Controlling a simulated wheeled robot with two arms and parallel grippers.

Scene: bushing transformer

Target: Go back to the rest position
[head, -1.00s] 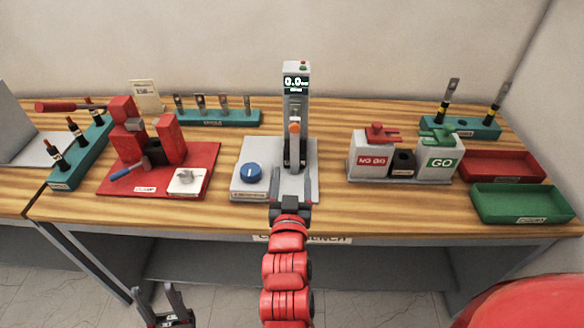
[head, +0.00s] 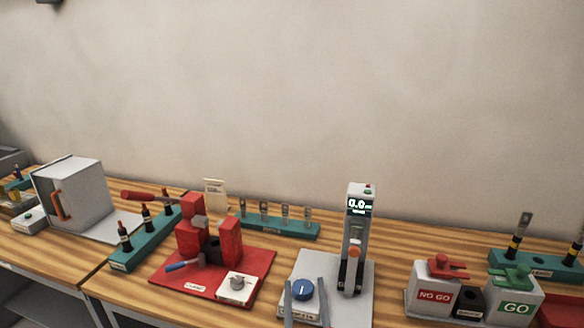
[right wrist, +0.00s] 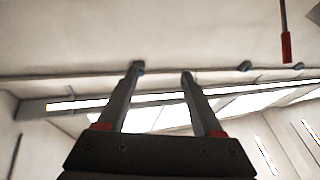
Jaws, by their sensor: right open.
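My right gripper (head: 306,300) is at the bottom of the head view, in front of the grey tester base (head: 358,311) with the blue knob (head: 303,289). Its two fingers point up and stand apart with nothing between them. In the right wrist view the same gripper (right wrist: 161,70) is open and empty, with ceiling and wall behind it. My left gripper is not in the head view.
The tester column (head: 355,235) has a lit display. Left of it are a red press fixture (head: 262,266), a teal rack (head: 280,226) and a grey box (head: 72,195). On the right are the NO GO box (head: 432,296) and GO box (head: 514,303).

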